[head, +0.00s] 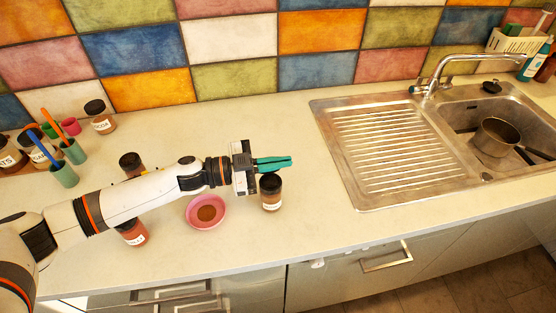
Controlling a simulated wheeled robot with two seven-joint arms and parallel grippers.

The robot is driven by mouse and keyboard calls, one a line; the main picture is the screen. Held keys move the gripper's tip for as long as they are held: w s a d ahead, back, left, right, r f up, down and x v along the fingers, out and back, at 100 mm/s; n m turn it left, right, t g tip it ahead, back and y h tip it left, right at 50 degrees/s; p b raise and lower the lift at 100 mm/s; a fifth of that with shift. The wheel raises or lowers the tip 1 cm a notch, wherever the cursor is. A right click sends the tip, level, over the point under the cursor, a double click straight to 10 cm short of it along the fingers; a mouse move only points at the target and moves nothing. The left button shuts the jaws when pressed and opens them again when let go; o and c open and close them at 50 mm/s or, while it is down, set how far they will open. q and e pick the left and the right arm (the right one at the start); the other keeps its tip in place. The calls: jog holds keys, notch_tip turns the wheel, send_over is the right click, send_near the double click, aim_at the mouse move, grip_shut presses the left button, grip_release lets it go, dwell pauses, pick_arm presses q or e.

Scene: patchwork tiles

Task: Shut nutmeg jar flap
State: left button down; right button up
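A small glass jar (271,199) with brown contents, a pale label and a dark top stands upright on the counter, right of the pink bowl. Its label is too small to read, so I cannot be sure it is the nutmeg jar. I cannot make out whether its flap is up or down. My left gripper (288,161) reaches in from the left, its teal fingers together with nothing visible between them. The fingers are just above and behind the jar's top in the picture; I cannot tell whether they touch it. My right gripper is not in view.
A pink bowl (197,222) of brown powder stands left of the jar. Another jar (135,236) is partly under my arm, with a dark-topped jar (130,161) behind it. Green cups (65,175) and more jars stand left. The sink (390,190) is right.

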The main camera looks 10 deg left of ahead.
pick_arm(q)
jog(key=m, duration=0.1)
jog(key=s+f+m, duration=0.1)
jog(key=m, duration=0.1)
jog(key=shift+s+d+b, duration=0.2)
jog(key=shift+s+b, duration=0.05)
jog(key=shift+b, duration=0.1)
jog(key=m, duration=0.1)
jog(key=m+b, duration=0.1)
jog(key=shift+s+d+f+m, duration=0.15)
jog(key=shift+s+f+m, duration=0.15)
jog(key=shift+s, duration=0.1)
jog(key=shift+s+f+m, duration=0.1)
jog(key=shift+m, duration=0.3)
jog(key=c, duration=1.6)
grip_release()
jog(key=shift+c, duration=0.2)
